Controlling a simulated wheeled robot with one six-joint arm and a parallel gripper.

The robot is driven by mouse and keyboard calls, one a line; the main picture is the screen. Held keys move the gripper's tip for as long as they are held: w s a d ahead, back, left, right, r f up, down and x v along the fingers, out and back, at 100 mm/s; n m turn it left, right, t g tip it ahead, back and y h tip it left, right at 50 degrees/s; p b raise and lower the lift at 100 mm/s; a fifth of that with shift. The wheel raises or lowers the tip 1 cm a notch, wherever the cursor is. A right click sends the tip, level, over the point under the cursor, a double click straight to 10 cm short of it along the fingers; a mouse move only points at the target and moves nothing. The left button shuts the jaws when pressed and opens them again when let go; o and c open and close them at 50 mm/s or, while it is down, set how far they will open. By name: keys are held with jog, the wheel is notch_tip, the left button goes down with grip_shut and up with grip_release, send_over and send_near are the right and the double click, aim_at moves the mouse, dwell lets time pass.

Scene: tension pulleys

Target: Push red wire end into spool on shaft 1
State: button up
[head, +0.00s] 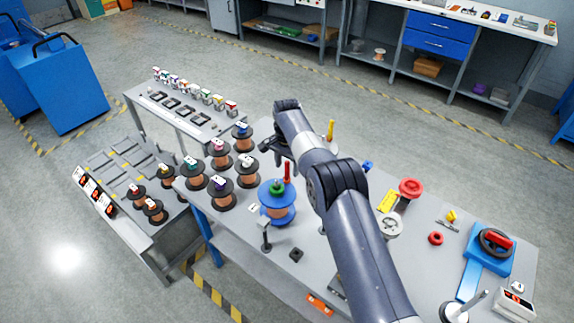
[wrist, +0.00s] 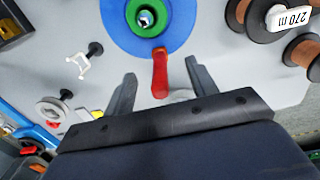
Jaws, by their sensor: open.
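A blue-flanged spool (head: 277,203) with copper-coloured winding stands on the workbench, with a green hub on top. In the wrist view the spool (wrist: 177,42) shows from above, and a small pale shaft end sits in its green hub (wrist: 146,18). The red wire end (head: 287,172) stands upright by the spool's rim. In the wrist view the red wire end (wrist: 160,75) lies between the fingers and overlaps the blue rim; I cannot tell whether it touches the spool. My gripper (head: 268,147) is open, with a finger on each side of the red piece (wrist: 160,68), both apart from it.
Several black-flanged copper spools (head: 222,194) stand left of the blue spool. One carries a 270 m label (wrist: 289,17). A small grey post (head: 266,238) stands in front.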

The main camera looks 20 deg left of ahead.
jog(key=shift+r, duration=0.1)
jog(key=shift+r+p, duration=0.4)
jog(key=shift+r, duration=3)
jog(key=shift+f, duration=2.9)
jog(key=shift+r, duration=0.15)
